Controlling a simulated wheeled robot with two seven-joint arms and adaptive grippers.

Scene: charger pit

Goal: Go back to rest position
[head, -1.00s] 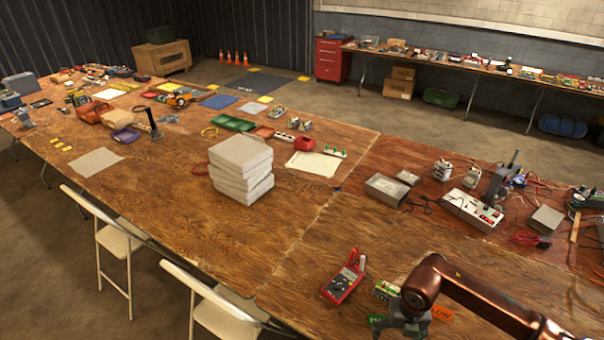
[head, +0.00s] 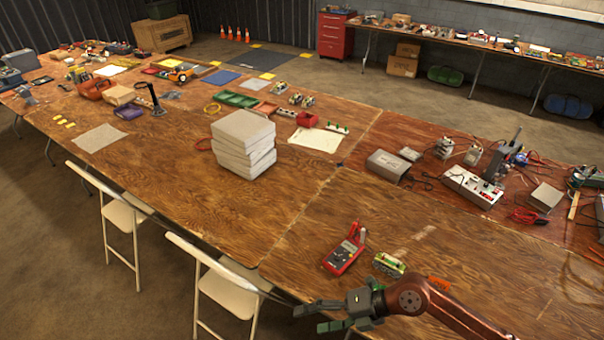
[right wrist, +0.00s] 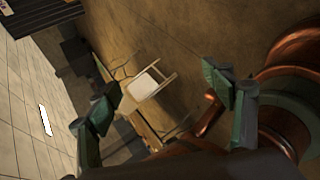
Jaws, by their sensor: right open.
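My right gripper (head: 322,317) is in the head view at the bottom, beside the table's near edge, with its arm coming in from the lower right. Its fingers point left and are apart, with nothing between them. In the right wrist view the two green-padded fingers (right wrist: 160,95) are spread wide, with floor and a chair beyond. My left gripper is in neither view.
The long wooden table (head: 250,225) holds a red multimeter (head: 345,252) and a small green circuit piece (head: 389,264) near my right arm. A stack of grey blocks (head: 243,145) stands mid-table. Folding chairs (head: 225,285) line the near edge; one shows in the wrist view (right wrist: 146,82).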

